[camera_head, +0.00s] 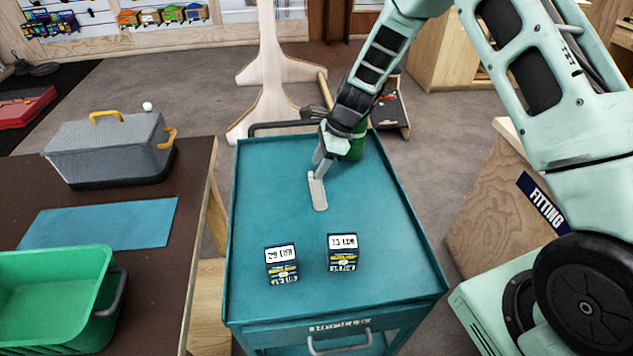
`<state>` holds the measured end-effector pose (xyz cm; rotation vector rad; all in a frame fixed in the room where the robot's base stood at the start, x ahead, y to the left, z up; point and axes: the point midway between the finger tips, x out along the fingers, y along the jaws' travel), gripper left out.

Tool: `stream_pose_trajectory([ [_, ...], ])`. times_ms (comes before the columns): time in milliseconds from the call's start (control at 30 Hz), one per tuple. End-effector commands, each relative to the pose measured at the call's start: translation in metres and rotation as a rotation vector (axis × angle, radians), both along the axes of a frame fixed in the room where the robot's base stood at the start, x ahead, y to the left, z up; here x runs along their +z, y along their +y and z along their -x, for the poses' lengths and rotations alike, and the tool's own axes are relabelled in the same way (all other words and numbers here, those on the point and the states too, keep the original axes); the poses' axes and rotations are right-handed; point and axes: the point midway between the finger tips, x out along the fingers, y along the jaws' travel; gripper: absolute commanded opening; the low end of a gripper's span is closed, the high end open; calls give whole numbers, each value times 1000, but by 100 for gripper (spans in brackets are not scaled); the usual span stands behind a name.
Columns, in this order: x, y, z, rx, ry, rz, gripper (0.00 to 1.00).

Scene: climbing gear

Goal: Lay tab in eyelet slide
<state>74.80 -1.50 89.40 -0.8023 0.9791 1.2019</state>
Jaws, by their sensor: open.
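My gripper (321,160) reaches down over the far part of the teal cart top (270,215), and its jaws are open. I cannot make out a separate eyelet slide. A green object (357,145) stands at the far right of the cart, partly hidden behind my gripper.
A brown table at left holds a grey toolbox (110,145), a blue mat (100,222) and a green crate (50,285). The middle right of the cart is clear.

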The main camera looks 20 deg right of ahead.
Motion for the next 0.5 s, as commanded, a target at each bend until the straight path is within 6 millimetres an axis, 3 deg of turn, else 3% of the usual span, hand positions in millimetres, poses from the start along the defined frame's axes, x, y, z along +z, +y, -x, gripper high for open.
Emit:
stream_pose_trajectory([
  [133, -14, 5, -1, 0, 0, 0, 43],
  [367, -16, 6, -2, 1, -1, 0, 43],
  [400, -16, 6, -2, 1, -1, 0, 40],
  [500, -16, 6, -1, 0, 0, 0, 12],
])
